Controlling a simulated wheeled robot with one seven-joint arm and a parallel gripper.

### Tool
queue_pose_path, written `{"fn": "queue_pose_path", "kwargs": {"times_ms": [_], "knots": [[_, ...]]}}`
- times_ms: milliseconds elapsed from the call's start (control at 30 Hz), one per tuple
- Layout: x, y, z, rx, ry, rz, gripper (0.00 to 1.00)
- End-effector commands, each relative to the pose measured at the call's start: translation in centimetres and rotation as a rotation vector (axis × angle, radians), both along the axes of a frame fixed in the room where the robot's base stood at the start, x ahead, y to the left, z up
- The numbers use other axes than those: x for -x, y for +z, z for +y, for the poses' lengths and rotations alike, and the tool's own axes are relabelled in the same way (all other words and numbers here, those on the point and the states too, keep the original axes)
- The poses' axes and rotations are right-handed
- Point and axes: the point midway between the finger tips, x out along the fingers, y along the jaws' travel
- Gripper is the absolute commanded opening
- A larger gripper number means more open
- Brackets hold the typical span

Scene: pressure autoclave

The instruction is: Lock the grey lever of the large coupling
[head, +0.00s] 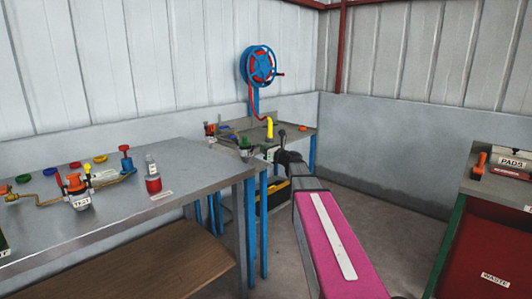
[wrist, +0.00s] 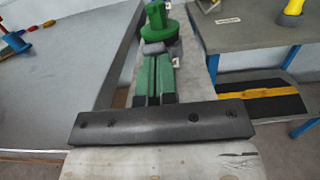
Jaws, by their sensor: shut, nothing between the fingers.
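A green fitting (head: 244,143) stands at the near edge of the far bench, and it shows at the top of the wrist view (wrist: 172,24). It may be the large coupling, but I cannot be sure. A small grey piece (wrist: 153,47) lies just in front of it; I cannot tell whether it is the grey lever or part of my fingertips. My gripper (head: 283,157) is shut and empty, in front of and a little right of the green fitting in the head view. In the wrist view its fingers (wrist: 153,78) are together and point toward the fitting.
A yellow-and-black box (wrist: 262,103) sits below. The near bench (head: 120,206) at left carries a brass pipe assembly and a red bottle (head: 153,182).

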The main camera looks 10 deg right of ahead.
Motion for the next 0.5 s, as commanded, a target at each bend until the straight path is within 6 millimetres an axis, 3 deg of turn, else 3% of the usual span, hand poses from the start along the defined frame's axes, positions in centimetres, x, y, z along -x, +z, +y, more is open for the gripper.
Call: {"fn": "queue_pose_path", "kwargs": {"times_ms": [500], "knots": [[-0.13,0.41,0.09,0.026,0.001,0.036,0.0]]}}
